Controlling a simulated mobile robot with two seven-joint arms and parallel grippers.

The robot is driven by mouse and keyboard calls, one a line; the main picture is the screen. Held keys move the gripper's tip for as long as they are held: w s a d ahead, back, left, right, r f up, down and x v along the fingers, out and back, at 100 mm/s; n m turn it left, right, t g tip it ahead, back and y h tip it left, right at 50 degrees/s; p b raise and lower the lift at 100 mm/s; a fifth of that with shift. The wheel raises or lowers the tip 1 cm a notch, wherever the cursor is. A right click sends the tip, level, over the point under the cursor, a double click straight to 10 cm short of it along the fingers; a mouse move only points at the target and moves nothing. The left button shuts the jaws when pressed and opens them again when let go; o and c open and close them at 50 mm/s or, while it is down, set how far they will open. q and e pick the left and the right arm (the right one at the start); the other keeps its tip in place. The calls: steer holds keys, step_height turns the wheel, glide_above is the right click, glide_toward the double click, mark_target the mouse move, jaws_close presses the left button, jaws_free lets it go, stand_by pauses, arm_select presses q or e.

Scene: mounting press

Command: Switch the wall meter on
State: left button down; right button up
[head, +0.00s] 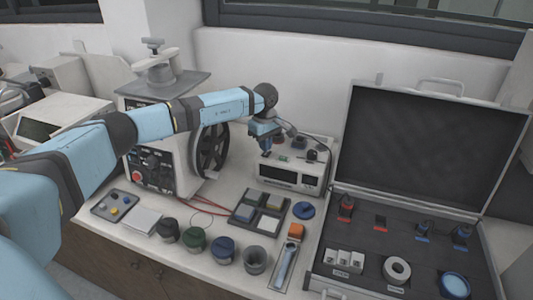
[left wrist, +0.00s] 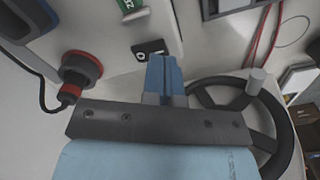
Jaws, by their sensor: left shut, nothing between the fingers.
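The meter (head: 290,175) is a pale box with a dark display, standing at the back of the bench against the wall. In the left wrist view its pale face (left wrist: 110,45) carries a small black switch (left wrist: 150,49) with white marks. My left gripper (head: 266,153) is over the meter's top left part, its blue fingers pointing down. In the left wrist view the shut, empty fingers (left wrist: 163,60) appear right beside the switch and overlap its lower edge; I cannot tell whether they touch it. The switch's position is unclear. My right gripper is out of view.
A press with a black handwheel (head: 213,150) stands close left of the meter; the wheel (left wrist: 283,125) also shows in the left wrist view. A red-and-black plug (left wrist: 78,72) with a cable is near the fingers. An open case (head: 420,140) stands right. Pots and trays fill the front.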

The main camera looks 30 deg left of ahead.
mark_target(265, 154)
arm_select(q)
steer(key=shift+f+b, duration=0.7)
steer(key=shift+f, duration=0.5)
stand_by(0.4)
steer(key=shift+r, duration=0.1)
steer(key=shift+r+p, duration=0.7)
steer(key=shift+r, duration=0.2)
steer(key=shift+r+p, duration=1.25)
steer(key=shift+r, duration=1.25)
